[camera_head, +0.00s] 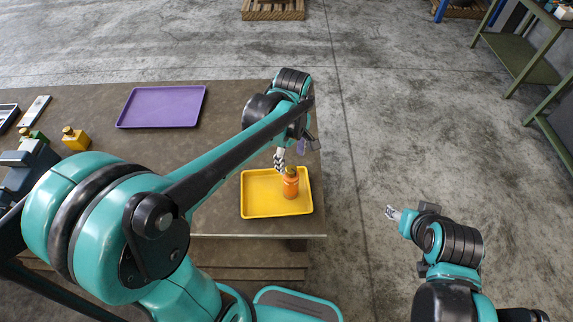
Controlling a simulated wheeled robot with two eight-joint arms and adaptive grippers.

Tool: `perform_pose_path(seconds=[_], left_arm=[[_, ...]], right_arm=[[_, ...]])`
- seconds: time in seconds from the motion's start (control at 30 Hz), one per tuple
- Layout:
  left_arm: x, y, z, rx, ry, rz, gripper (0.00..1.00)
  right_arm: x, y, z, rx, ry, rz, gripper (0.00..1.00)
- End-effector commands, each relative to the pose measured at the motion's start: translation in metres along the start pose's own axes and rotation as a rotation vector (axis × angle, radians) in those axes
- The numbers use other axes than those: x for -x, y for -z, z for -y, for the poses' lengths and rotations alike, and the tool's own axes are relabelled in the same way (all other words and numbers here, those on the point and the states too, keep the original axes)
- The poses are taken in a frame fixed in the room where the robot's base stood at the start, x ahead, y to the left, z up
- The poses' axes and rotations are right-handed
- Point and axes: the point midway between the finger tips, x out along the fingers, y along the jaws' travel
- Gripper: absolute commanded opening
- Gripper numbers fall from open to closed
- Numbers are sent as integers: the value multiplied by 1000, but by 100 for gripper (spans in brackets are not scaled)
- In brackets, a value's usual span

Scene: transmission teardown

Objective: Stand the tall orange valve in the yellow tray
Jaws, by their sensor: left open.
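The tall orange valve (290,186) stands upright in the right half of the yellow tray (262,208), near the right end of the table. My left gripper (280,163) is open and hangs just above and to the left of the valve's top. It looks clear of the valve, though the exact gap is hard to tell. My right gripper (391,213) is off to the right of the table, over the floor and empty. Its fingers are too small to tell if they are open or shut.
A purple tray (161,107) lies empty at the back of the brown table (228,105). A yellow part (76,139) and a green part (33,138) stand at the far left beside dark equipment. The table's right edge is close to the yellow tray. A green bench (520,55) stands at the upper right.

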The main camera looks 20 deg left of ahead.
Motion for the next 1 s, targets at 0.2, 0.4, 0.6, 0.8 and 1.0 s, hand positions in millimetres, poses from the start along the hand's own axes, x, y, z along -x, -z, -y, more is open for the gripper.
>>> perform_pose_path(seconds=[0.2, 0.4, 0.6, 0.8, 1.0], left_arm=[[22, 2, 34, -262, -128, -65, 62], [36, 3, 80, -682, -286, -256, 62], [35, 2, 108, -988, -345, -457, 62], [33, 3, 116, -1102, -350, -543, 62], [33, 3, 116, -1109, -350, -547, 62]], right_arm=[[0, 0, 0, 0, 0, 0, 49], [0, 0, 0, 0, 0, 0, 49], [0, 0, 0, 0, 0, 0, 49], [0, 0, 0, 0, 0, 0, 49], [0, 0, 0, 0, 0, 0, 49]])
